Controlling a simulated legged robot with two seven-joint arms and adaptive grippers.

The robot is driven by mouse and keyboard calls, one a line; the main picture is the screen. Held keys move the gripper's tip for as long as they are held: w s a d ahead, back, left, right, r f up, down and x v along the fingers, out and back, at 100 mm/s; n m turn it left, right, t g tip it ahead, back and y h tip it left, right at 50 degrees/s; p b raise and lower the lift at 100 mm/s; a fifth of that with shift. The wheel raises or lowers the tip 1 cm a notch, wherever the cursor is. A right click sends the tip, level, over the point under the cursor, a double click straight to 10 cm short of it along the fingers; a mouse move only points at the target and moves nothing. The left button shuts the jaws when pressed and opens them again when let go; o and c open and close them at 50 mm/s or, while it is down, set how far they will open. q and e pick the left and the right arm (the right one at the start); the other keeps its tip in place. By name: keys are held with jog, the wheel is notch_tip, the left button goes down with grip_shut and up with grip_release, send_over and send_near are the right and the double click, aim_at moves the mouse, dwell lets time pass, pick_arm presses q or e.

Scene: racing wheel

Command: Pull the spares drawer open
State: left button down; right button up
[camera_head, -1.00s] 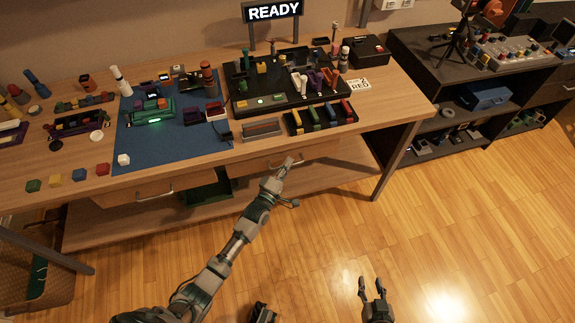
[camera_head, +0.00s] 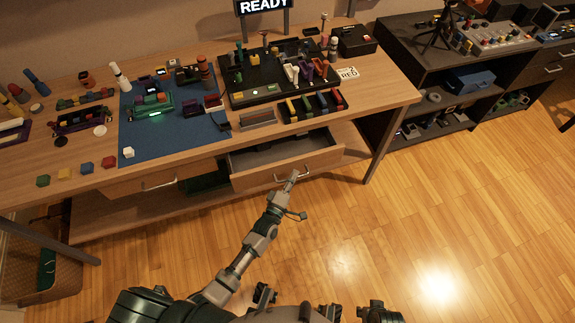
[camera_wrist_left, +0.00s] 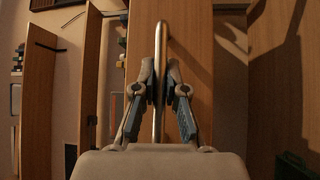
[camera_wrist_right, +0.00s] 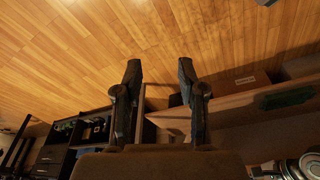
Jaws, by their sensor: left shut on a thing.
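The drawer (camera_head: 325,161) on the right under the workbench stands partly open, and its inside looks empty where it shows. Its metal handle (camera_wrist_left: 163,32) runs between the fingers of my left gripper (camera_head: 291,178). In the left wrist view, the left gripper (camera_wrist_left: 160,88) is shut on this handle, with a finger on each side of the bar. My right gripper (camera_wrist_right: 158,72) is open and empty in the right wrist view, its fingers well apart, away from the drawer.
A second drawer (camera_head: 150,182) to the left is shut. The bench top (camera_head: 215,152) carries a blue mat (camera_head: 185,145), a black board and several small parts. A dark shelf unit (camera_head: 395,75) stands at the right. The floor (camera_head: 420,220) in front is clear.

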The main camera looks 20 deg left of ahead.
pick_arm(q)
jog(key=s+d+p, duration=0.3)
jog(key=s+d, duration=0.5)
jog(key=s, duration=0.4)
jog(key=shift+s+d+f, duration=0.25)
jog(key=shift+s+d, duration=0.1)
jog(key=shift+s, duration=0.05)
pick_arm(e)
jog(key=s+x, duration=0.2)
jog(key=x, duration=0.9)
jog(key=shift+f, duration=0.2)
jog(key=shift+a, duration=0.1)
pick_arm(q)
jog(key=c, duration=1.2)
grip_release()
jog(key=shift+w, duration=0.15)
jog(key=v, duration=1.2)
jog(key=shift+p, duration=0.3)
